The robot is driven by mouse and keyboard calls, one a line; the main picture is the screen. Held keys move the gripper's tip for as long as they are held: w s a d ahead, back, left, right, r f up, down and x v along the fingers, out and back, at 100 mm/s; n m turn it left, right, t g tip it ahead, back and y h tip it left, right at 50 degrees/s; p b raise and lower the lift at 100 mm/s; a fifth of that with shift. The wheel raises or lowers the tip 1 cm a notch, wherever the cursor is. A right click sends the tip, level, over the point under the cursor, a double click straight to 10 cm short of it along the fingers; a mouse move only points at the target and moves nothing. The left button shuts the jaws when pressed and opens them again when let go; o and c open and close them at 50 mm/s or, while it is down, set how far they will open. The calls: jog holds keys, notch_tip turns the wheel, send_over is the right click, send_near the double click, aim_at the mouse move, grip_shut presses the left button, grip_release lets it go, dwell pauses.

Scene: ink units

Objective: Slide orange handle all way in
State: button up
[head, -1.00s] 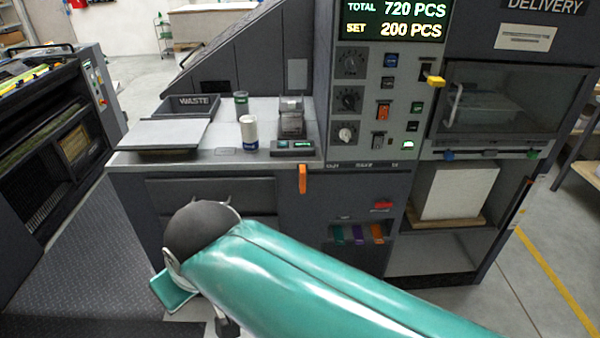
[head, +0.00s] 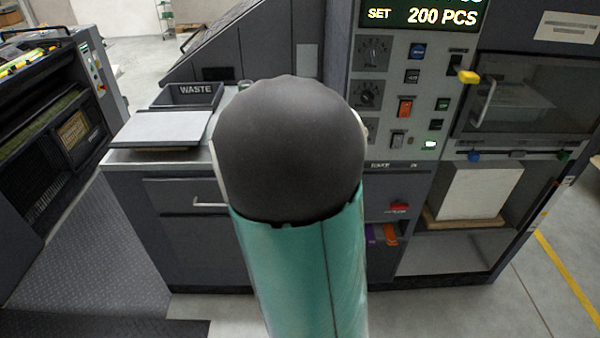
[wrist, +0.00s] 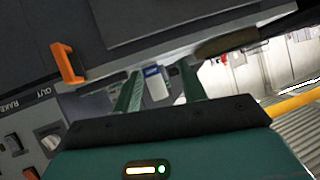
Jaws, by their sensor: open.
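The orange handle (wrist: 66,62) is a bracket-shaped grip on the dark front of the machine, near the "OUT" end of the "RAKE" label (wrist: 30,97). It shows left of my fingers in the wrist view. In the head view my arm hides it. My gripper (wrist: 160,80) is open, its two green fingers apart and to the right of the handle, not touching it. A small white piece with a blue top (wrist: 156,82) shows between the fingers; I cannot tell its distance. My arm hides the gripper in the head view.
A control panel (head: 388,75) with knobs and switches stands right of my arm, with a yellow lever (head: 468,76) beside it. A waste tray (head: 188,94) and a pale plate (head: 160,130) are on the counter at left. Purple and orange tabs (head: 390,235) sit lower down.

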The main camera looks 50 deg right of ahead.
jog(key=s+d+f+m+t+h, duration=0.1)
jog(key=s+d+f+h, duration=0.35)
jog(key=s+d, duration=0.2)
jog(key=s+d+f+m+h, duration=0.1)
jog(key=s+d+f+h, duration=0.2)
jog(key=s+d+f, duration=0.4)
jog(key=r+x, duration=0.1)
jog(key=x, duration=0.9)
jog(key=r+x, duration=0.1)
jog(key=x, duration=0.4)
jog(key=shift+w+a+r, duration=0.1)
jog(key=shift+w+r, duration=0.25)
jog(key=shift+w, duration=0.15)
grip_shut()
